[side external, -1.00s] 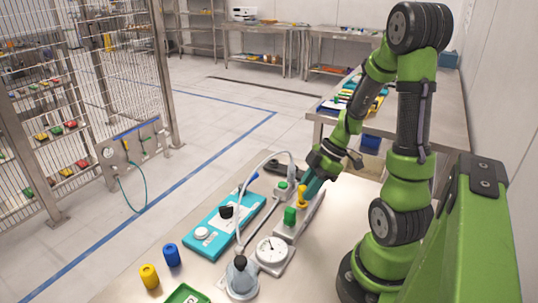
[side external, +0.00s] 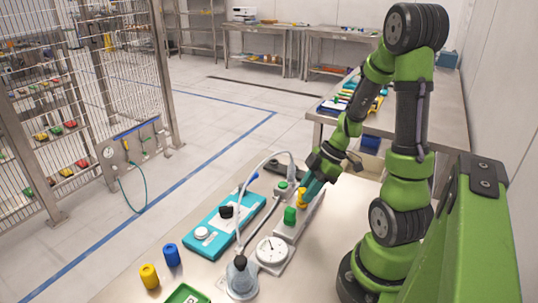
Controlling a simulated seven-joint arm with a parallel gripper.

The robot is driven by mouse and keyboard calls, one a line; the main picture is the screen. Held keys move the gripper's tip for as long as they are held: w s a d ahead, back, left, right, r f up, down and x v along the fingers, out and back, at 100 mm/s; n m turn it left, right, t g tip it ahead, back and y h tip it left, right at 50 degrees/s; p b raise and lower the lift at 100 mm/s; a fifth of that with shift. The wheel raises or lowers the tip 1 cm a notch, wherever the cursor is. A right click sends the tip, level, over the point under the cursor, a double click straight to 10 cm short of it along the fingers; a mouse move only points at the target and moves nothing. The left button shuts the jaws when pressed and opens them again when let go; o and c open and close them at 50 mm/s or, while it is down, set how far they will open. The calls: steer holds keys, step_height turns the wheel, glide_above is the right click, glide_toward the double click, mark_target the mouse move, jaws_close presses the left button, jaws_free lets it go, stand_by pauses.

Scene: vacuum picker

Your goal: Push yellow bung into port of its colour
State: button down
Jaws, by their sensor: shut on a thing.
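The yellow bung (side external: 302,200) is at my gripper (side external: 306,192), over the far right part of a long grey block (side external: 312,212). My gripper is shut on the bung, its teal fingers reaching down from the upper right. The bung looks upright, with its lower end at the block's top. The port under it is hidden, and I cannot tell how deep the bung sits. A green bung (side external: 290,216) stands on the same block, just in front of the yellow one.
A round gauge (side external: 271,251) and a clear flask with a hose (side external: 242,278) stand in front of the block. A teal case (side external: 215,226) lies to the left. A blue cylinder (side external: 171,255) and a yellow cylinder (side external: 149,276) stand at the table's left edge.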

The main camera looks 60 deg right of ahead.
steer(key=shift+f, duration=0.45)
steer(key=c, duration=0.8)
jaws_free()
steer(key=v, duration=0.6)
